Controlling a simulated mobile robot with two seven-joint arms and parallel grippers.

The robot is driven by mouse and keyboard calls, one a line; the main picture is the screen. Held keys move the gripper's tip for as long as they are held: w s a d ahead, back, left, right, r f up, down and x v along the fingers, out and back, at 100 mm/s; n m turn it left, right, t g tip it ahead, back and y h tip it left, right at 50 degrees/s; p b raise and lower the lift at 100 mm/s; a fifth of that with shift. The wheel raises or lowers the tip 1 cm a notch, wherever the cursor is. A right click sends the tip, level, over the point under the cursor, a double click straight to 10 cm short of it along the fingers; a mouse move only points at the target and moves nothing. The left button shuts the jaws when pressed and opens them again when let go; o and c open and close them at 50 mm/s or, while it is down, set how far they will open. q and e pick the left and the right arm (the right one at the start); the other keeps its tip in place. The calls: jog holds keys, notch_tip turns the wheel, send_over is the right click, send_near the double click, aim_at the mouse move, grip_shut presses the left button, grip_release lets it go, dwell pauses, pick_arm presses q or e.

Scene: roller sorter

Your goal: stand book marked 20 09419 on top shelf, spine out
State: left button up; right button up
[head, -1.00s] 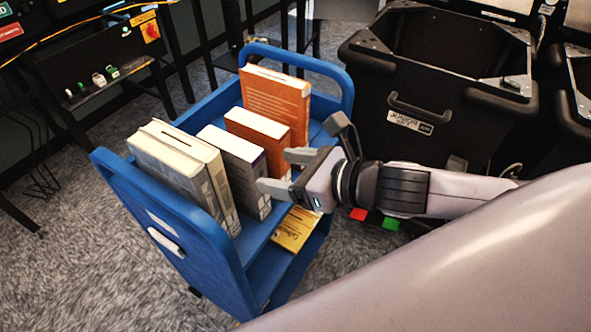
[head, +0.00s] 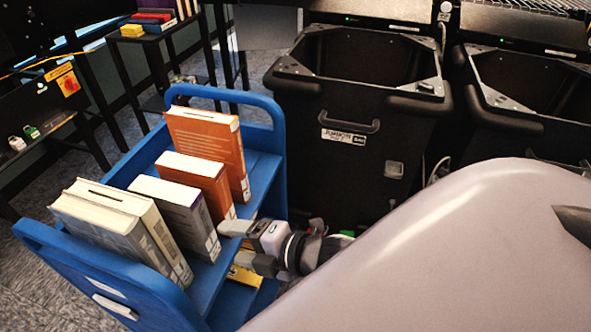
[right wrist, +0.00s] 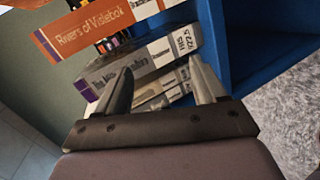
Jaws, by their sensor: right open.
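A blue book cart (head: 262,190) holds several upright books on its top shelf. These include a tall orange book (head: 215,150), a smaller orange book (head: 205,180), a grey-white book (head: 180,208) and two pale books (head: 120,235). My right gripper (head: 240,245) is open and empty beside the shelf's near edge, close to the grey-white book. In the right wrist view my right gripper (right wrist: 162,88) faces a grey spine (right wrist: 145,65) labelled 922.5 HIS and an orange spine (right wrist: 98,30). No marking 20 09419 is readable. My left gripper is not in view.
A yellow book (head: 245,276) lies on the cart's lower shelf. Black bins (head: 345,140) stand behind and right of the cart. A dark rack with small stacked items (head: 145,25) is at the upper left. Grey carpet shows at the left.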

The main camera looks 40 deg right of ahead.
jog(key=s+d+f+m+g+h, duration=0.1)
jog(key=s+d+f+m+h, duration=0.1)
jog(key=s+f+m, duration=0.3)
jog(key=s+d+f+m+h, duration=0.2)
jog(key=s+d+f+m, duration=0.1)
jog(key=f+m, duration=0.7)
jog(key=s+m, duration=0.1)
jog(key=m, duration=0.3)
jog(key=shift+s+m+g, duration=0.3)
jog(key=shift+s+g, duration=0.1)
